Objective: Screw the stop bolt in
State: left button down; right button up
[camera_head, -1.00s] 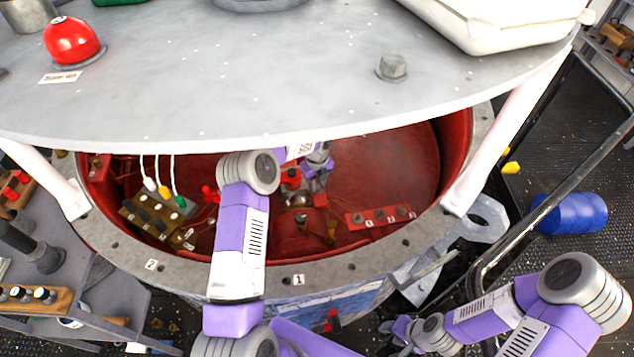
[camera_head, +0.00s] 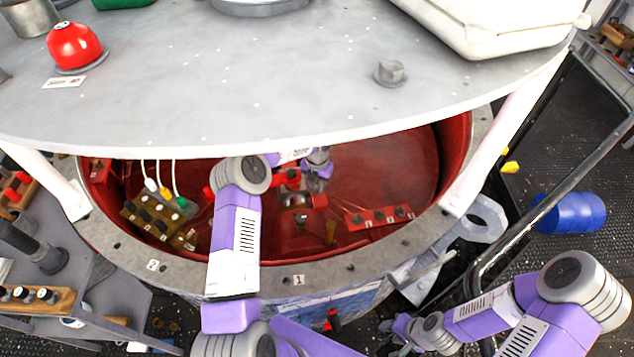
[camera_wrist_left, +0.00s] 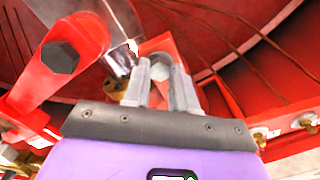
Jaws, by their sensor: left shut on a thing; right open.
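My left gripper (camera_head: 317,186) reaches under the round tabletop into the red well. In the left wrist view its two grey fingers (camera_wrist_left: 160,84) are shut on a small grey piece (camera_wrist_left: 160,71), which looks like the stop bolt. Its shape is mostly hidden by the fingers. A red block (camera_wrist_left: 158,46) lies just beyond the fingertips; I cannot tell whether the bolt is in it. A red lever (camera_wrist_left: 38,85) with a dark hex head is on the left, beside a shiny metal cylinder (camera_wrist_left: 121,58). My right gripper (camera_head: 405,328) is low outside the well, small in view, open.
The grey tabletop (camera_head: 250,90) overhangs the well, held by white posts (camera_head: 480,160). Inside are a connector block (camera_head: 155,217) with cables and a red numbered strip (camera_head: 380,217). The grey rim (camera_head: 230,278) surrounds the well.

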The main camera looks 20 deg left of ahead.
aim_at(317, 187)
pick_arm(q)
jog(key=shift+w+a+r+m+p, duration=0.15)
jog(key=shift+m+p, duration=0.1)
jog(key=shift+m, duration=0.3)
jog(key=shift+r+m+p, duration=0.1)
jog(key=shift+m+p, duration=0.1)
jog(key=shift+m, duration=0.65)
jog(key=c, duration=1)
grip_release()
jog(key=shift+o, duration=0.5)
jog(key=shift+f, duration=0.15)
notch_tip(317, 187, up, 8)
jog(key=shift+f+p, duration=0.2)
jog(key=shift+p, duration=0.5)
